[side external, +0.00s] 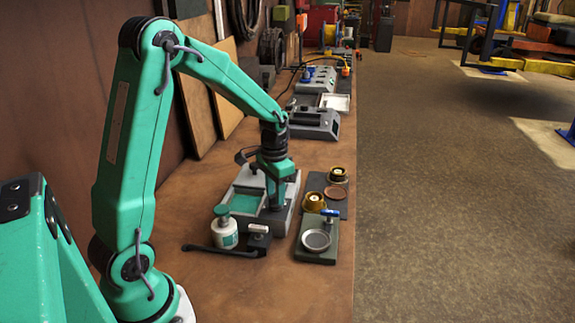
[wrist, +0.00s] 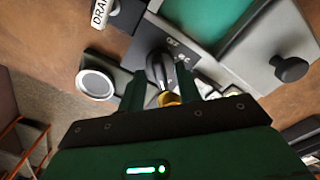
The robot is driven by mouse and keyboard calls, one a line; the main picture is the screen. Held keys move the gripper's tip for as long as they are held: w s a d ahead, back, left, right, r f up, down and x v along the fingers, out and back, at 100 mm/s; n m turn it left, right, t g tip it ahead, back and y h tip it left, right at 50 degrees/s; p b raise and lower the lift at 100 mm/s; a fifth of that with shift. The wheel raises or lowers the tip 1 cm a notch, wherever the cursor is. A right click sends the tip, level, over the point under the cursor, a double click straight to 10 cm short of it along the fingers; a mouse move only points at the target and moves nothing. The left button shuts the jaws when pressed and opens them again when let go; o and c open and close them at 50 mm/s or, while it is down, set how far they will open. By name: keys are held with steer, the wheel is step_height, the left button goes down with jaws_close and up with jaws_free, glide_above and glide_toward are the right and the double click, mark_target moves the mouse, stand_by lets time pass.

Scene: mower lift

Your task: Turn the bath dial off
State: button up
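The bath unit (side external: 248,188) is a grey housing with a green tank on the bench in the side view. In the wrist view its green tank (wrist: 200,22) shows at the top. The dial is a dark, elongated knob (wrist: 159,68) on a dark panel, with a white marking that looks like "OFF" just above and right of it. My gripper (wrist: 163,82) points down over this panel, with its fingers apart on either side of the knob. I cannot tell whether they touch it. In the side view my gripper (side external: 277,200) hides the dial.
A green-lidded white jar (side external: 224,230) and a small labelled "DRAIN" block (side external: 258,233) stand in front. Grey equipment (side external: 312,123) stands behind. The bench's right edge is close.

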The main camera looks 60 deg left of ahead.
jaws_close()
